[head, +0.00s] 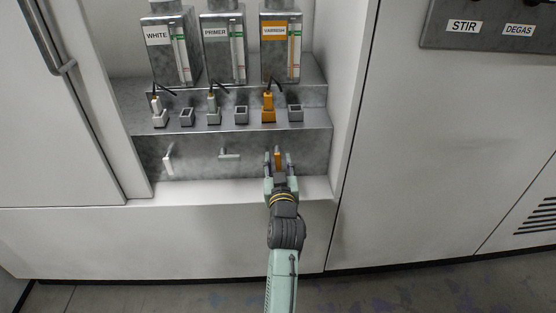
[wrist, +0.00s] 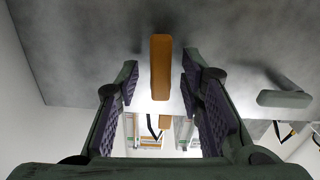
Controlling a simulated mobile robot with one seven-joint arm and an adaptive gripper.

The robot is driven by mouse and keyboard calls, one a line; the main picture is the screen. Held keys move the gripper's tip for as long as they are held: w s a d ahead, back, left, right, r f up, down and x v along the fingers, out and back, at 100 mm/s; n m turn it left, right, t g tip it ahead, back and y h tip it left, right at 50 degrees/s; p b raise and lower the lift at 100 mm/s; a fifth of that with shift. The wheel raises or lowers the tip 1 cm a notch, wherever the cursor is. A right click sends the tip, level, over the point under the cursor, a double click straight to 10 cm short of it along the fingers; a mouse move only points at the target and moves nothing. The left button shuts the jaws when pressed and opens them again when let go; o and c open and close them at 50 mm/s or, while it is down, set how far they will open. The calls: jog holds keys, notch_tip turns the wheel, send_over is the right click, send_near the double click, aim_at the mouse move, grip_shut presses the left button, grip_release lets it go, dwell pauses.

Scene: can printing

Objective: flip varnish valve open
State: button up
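The varnish valve's orange handle (head: 278,156) is on the metal front panel, below the orange-labelled varnish tank (head: 281,50). In the head view the handle looks upright and is partly hidden by my gripper (head: 278,160). In the wrist view the orange handle (wrist: 160,68) lies lengthwise in the gap between my two open fingers (wrist: 160,80). Clear space shows on both sides of it, and neither finger appears to touch it.
The green primer valve handle (head: 229,153) sits crosswise to the left. The white valve handle (head: 168,160) is farther left. Above is a ledge with several sockets and plugs, including an orange plug (head: 268,106). A cabinet wall (head: 346,130) stands close on the right.

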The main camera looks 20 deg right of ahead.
jog(key=shift+w+d, duration=0.15)
jog(key=shift+w, duration=0.45)
grip_shut()
